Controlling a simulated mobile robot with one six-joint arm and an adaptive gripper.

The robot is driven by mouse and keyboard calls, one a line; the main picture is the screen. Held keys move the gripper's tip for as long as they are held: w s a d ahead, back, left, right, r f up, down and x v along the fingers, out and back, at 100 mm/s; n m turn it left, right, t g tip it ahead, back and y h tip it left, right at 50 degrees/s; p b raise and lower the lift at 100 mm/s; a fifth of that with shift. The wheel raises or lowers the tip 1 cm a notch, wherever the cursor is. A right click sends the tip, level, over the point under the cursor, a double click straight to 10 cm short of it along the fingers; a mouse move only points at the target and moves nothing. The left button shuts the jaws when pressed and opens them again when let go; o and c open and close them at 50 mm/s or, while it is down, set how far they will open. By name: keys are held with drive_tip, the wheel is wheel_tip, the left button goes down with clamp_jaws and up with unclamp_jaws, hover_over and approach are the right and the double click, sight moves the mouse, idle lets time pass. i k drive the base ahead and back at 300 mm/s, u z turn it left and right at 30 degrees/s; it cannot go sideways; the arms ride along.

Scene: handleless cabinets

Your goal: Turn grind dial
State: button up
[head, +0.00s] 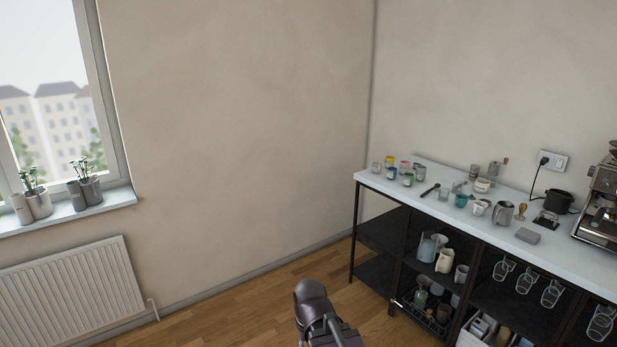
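A silver espresso machine (599,205) stands on the counter at the right edge of the head view, and the frame cuts it off. I cannot make out a grind dial on the part that shows. Part of my dark arm shows at the bottom middle of the head view, on the near side of the counter and well left of the machine. My gripper itself cannot be seen.
The white counter (460,217) holds several small jars, cups, a milk jug (503,212) and a black container (558,201). Dark shelves below hold jugs and hanging glasses (551,293). A radiator (75,297) stands left under the window. Wooden floor (235,318) is clear.

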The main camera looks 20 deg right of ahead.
sight(592, 168)
drive_tip(key=z, duration=0.5)
drive_tip(key=i, duration=0.5)
drive_tip(key=z, duration=0.8)
drive_tip(key=i, duration=0.55)
drive_tip(key=z, duration=0.8)
drive_tip(key=i, duration=1.55)
drive_tip(key=z, duration=0.25)
